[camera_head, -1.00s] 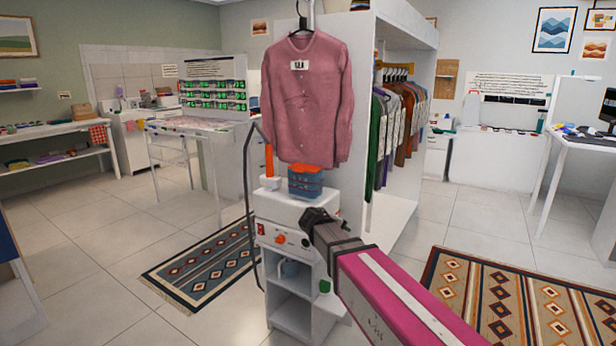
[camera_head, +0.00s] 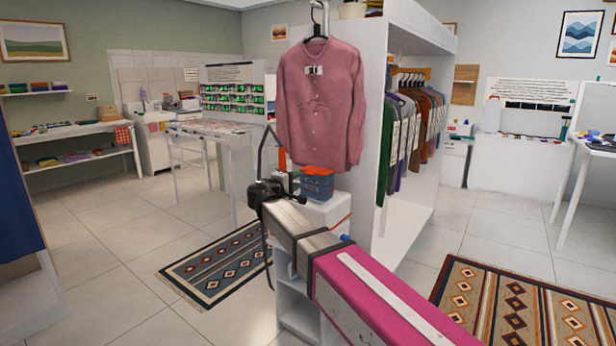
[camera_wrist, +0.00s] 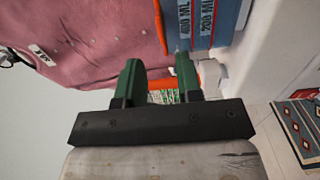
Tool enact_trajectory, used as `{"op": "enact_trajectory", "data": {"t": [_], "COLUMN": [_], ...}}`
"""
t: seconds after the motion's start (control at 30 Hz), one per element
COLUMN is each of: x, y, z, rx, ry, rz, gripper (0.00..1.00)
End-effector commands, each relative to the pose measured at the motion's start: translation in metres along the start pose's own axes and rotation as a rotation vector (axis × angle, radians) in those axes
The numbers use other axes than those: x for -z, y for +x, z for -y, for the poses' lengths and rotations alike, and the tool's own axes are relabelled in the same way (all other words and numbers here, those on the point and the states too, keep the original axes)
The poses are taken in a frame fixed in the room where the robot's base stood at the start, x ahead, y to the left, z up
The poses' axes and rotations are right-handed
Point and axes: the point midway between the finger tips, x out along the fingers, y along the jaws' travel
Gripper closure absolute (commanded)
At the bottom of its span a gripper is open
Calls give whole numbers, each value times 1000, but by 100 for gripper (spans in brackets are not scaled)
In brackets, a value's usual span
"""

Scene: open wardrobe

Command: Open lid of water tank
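The water tank (camera_head: 318,187) is a blue box with an orange lid (camera_head: 319,170). It stands on the white steamer unit (camera_head: 328,211) below a hanging pink shirt. The lid looks shut in the head view. In the wrist view the tank (camera_wrist: 212,22) appears sideways at the top right, with its orange lid edge (camera_wrist: 160,25) on its left. My gripper (camera_head: 280,194) is just left of and in front of the tank. In the wrist view its green fingers (camera_wrist: 160,80) are apart, below the tank in the picture. No grip on the lid shows. My arm hides much of the steamer's front.
The pink shirt (camera_head: 322,105) hangs close behind and above the tank. A white wardrobe (camera_head: 375,110) with hanging clothes stands to the right. A dark curved cable or pole (camera_head: 265,155) rises beside my gripper. Patterned rugs lie on the open tiled floor at both sides.

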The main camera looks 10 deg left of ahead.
Motion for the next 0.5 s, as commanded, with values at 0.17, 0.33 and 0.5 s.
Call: {"op": "enact_trajectory", "data": {"t": [0.17, 0.33, 0.5], "x": [2, 1, 0], "y": [35, 60, 76], "z": [0, 0, 0], "rx": [1, 1, 1], "ry": [0, 0, 1], "rz": [1, 1, 1], "gripper": [67, 67, 67]}}
